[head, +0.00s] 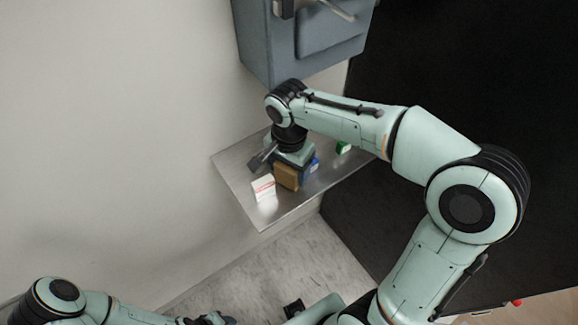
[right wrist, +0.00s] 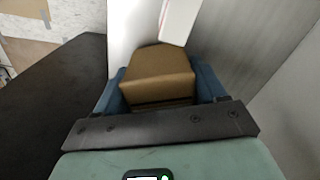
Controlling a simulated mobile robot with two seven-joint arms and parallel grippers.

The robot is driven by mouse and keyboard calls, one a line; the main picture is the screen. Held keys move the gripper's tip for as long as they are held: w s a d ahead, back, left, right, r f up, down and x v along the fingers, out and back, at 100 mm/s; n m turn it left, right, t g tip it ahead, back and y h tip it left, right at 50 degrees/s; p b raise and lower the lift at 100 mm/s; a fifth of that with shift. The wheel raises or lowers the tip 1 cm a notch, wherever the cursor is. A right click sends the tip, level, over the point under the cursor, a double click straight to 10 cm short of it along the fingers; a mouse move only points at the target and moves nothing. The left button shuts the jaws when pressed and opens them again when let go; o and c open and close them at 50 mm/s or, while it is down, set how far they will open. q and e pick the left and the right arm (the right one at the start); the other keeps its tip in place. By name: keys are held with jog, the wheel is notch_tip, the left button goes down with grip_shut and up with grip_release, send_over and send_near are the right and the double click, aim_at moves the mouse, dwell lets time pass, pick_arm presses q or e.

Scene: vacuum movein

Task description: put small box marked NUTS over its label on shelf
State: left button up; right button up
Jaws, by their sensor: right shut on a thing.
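My right gripper (head: 290,166) is over the metal shelf (head: 302,199), shut on a plain brown box (head: 286,177). In the right wrist view the brown box (right wrist: 160,75) sits between the two blue fingers. No NUTS marking is legible on it, and I cannot tell whether it touches the shelf. No label for it can be read on the shelf. My left arm shows at the bottom left; its gripper (head: 208,319) is small and partly cut off by the frame's bottom edge.
A white box with red marking (head: 263,188) stands on the shelf just left of the brown box. A green and white box (head: 343,148) is farther right, partly behind my arm. A grey cabinet (head: 305,45) hangs above. The shelf's front corner is bare.

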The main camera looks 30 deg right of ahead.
jog(key=shift+f, duration=0.2)
jog(key=o, duration=1.2)
jog(key=shift+r, duration=0.1)
